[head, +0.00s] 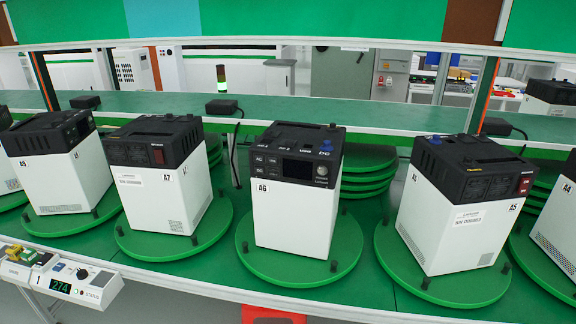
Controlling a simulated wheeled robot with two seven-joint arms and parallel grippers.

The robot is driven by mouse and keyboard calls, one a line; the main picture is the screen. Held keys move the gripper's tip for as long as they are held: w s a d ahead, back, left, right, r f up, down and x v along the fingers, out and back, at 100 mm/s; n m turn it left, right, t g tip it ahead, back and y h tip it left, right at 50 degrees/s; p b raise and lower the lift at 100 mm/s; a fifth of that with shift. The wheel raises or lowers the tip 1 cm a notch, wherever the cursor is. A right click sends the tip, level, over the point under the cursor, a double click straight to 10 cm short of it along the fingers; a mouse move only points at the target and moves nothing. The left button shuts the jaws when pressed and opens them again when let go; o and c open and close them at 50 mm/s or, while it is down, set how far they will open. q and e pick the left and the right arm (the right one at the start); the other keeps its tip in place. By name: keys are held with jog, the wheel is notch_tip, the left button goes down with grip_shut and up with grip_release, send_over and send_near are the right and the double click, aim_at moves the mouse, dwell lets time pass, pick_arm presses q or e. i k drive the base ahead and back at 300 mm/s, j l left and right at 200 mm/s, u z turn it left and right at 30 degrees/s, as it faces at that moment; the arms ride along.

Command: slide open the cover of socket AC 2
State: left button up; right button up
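Several white power units with black tops stand on green round turntables. The unit labelled A5 (455,221) shows two dark socket covers (489,187) and a red switch (524,185) on its black front. The unit labelled A7 (161,200) shows similar dark covers (129,155) and a red switch (158,156). The unit labelled A6 (292,215) faces me with a small screen (298,169) and buttons. I cannot read any AC 2 mark at this size, nor tell whether a cover is open. Neither of my grippers is in view.
Green turntables (300,270) line the green bench, whose front rail (215,290) is pale. A control box with a green 274 display (60,286) hangs at the lower left. A red object (272,314) is below the rail. Black adapters (222,107) lie on the rear shelf.

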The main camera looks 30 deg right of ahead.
aim_at(288, 143)
jog(key=z, duration=1.2)
